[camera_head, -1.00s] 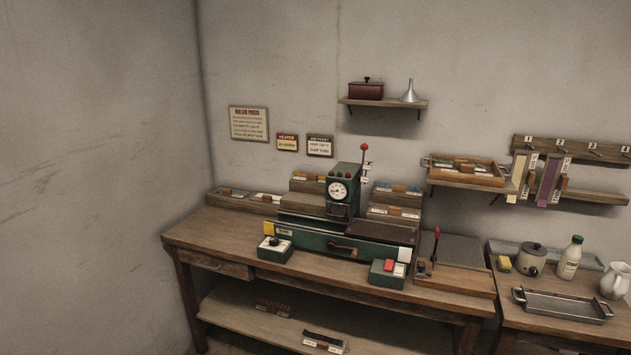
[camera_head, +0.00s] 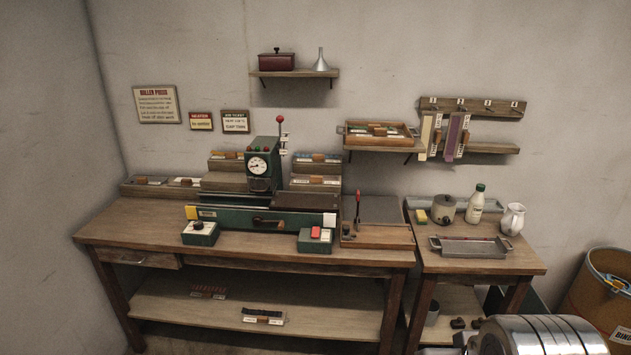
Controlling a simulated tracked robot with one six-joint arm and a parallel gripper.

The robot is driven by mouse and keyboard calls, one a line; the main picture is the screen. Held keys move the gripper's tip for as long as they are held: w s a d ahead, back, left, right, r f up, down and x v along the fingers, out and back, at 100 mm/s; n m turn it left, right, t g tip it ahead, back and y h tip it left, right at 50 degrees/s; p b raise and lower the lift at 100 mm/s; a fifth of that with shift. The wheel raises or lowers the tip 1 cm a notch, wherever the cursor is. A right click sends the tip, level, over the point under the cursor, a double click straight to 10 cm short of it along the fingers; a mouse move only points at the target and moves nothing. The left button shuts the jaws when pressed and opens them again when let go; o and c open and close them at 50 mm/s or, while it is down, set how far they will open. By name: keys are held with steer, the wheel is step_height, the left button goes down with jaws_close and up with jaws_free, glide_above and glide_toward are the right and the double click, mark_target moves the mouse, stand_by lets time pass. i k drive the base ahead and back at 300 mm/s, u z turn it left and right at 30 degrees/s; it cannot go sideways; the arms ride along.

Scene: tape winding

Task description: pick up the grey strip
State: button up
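I cannot pick out a grey strip with certainty. Small labelled pieces lie on the stepped stands left (camera_head: 226,162) and right (camera_head: 315,170) of the green press (camera_head: 263,172), and on the low rack (camera_head: 160,188) at the bench's left end; they are too small to tell their colours. A cream strip (camera_head: 425,138) and a purple strip (camera_head: 452,138) hang from the numbered peg rail (camera_head: 475,106). More small pieces lie in the wooden wall tray (camera_head: 380,142). Darker pieces lie on the lower shelf (camera_head: 180,304). My gripper is not in view.
The wooden bench (camera_head: 130,222) carries the press, two switch boxes (camera_head: 200,236) and a red-handled lever board (camera_head: 375,236). A side table (camera_head: 425,262) holds a metal tray (camera_head: 470,250), bottle (camera_head: 476,198), pot (camera_head: 443,210) and jug (camera_head: 512,220). A bin (camera_head: 598,295) stands at right.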

mark_target(317, 179)
steer(key=u, duration=0.25)
steer(key=i, duration=1.05)
steer(key=u, duration=0.8)
steer(key=i, duration=1.35)
steer(key=u, duration=0.15)
